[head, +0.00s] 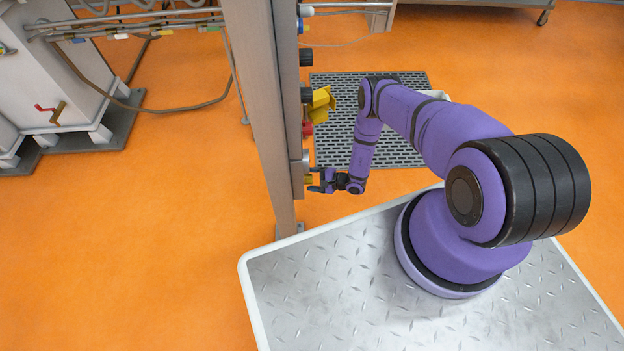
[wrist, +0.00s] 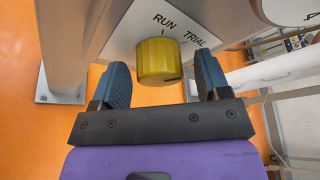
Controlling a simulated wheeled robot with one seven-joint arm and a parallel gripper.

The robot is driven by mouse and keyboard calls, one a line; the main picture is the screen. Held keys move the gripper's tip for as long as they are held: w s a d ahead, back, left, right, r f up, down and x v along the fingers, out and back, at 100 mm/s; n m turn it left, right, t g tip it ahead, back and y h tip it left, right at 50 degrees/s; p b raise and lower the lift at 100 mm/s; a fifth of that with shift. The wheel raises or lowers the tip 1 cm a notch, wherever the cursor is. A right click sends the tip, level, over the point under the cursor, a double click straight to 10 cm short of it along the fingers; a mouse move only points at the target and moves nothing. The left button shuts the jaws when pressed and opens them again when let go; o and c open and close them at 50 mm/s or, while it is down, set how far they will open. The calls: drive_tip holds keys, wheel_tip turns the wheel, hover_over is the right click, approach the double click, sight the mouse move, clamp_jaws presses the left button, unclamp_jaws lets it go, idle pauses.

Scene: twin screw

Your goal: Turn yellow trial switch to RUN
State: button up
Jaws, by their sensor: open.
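The yellow trial switch (wrist: 158,60) is a round knob on a white plate (wrist: 122,42) with RUN printed above it and TRIAL to its upper right. A small tick mark stands below RUN. A dark mark shows low on the knob's right side; I cannot tell for sure which word the knob points to. My gripper (wrist: 163,76) is open, with one blue finger on each side of the knob and gaps on both sides. In the head view, my gripper (head: 315,180) is beside the post, and a bit of the yellow switch (head: 308,179) shows at its fingertips.
The grey post (head: 262,95) carries black knobs (head: 306,57), a larger yellow part (head: 321,104) and a red knob (head: 307,129) above my gripper. A grey grated mat (head: 335,135) lies on the orange floor behind my arm. Pipes and white cabinets (head: 75,85) stand left.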

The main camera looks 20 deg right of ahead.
drive_tip(key=shift+a, duration=0.1)
drive_tip(key=c, duration=0.9)
drive_tip(key=shift+f+n+t+y, duration=0.15)
drive_tip(key=shift+n+t, duration=0.3)
drive_tip(key=shift+n, duration=0.45)
drive_tip(key=shift+r+n+t+y, duration=0.1)
drive_tip(key=shift+n+t+y, duration=0.25)
drive_tip(key=shift+n, duration=0.55)
drive_tip(key=o, duration=0.9)
drive_tip(key=v, duration=1.1)
drive_tip(key=shift+s+a, duration=0.1)
